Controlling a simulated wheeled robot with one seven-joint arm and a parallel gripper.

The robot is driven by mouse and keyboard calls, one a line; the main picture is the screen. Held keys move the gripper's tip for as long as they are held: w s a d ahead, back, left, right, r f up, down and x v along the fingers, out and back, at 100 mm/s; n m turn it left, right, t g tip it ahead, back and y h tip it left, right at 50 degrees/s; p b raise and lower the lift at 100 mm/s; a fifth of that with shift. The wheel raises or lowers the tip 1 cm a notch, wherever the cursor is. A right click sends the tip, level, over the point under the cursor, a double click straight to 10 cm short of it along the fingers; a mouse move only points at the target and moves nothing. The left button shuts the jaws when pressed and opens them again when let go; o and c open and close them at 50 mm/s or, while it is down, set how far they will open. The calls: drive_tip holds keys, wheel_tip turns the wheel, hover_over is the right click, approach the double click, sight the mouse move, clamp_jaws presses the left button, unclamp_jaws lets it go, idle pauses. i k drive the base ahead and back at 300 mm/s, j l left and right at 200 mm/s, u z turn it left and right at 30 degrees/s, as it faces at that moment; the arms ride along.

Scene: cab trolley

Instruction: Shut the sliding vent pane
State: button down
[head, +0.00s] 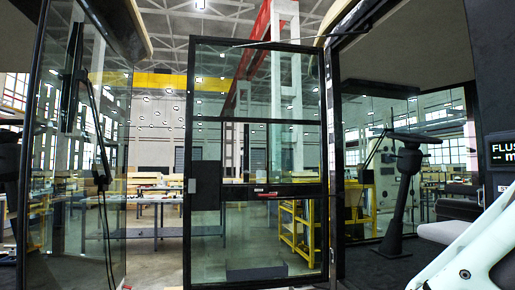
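A tall glazed cab door (188,110) with a black frame stands in the middle of the head view. A dark horizontal bar (270,121) crosses its glass at mid height, with a thin upright line below its left part. A lower dark rail (285,190) carries a small label and a red piece (268,195). The sliding vent pane seems to be part of this glazing, but I cannot tell its edges or how far open it is. A pale link of my arm shows at the lower right. My gripper is out of view.
A glass panel with a wiper (97,130) stands at the left. Workbenches and yellow stands (297,232) show behind the glass.

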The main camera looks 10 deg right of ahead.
sight(267, 148)
drive_tip(key=i+j+z, duration=0.1)
drive_tip(key=i, duration=0.4)
drive_tip(key=i+j, duration=0.15)
drive_tip(key=i, duration=0.3)
drive_tip(key=i+j+z, duration=0.15)
drive_tip(key=i, duration=0.35)
drive_tip(key=i+j+z, duration=0.1)
drive_tip(key=i, duration=0.4)
drive_tip(key=j, duration=0.1)
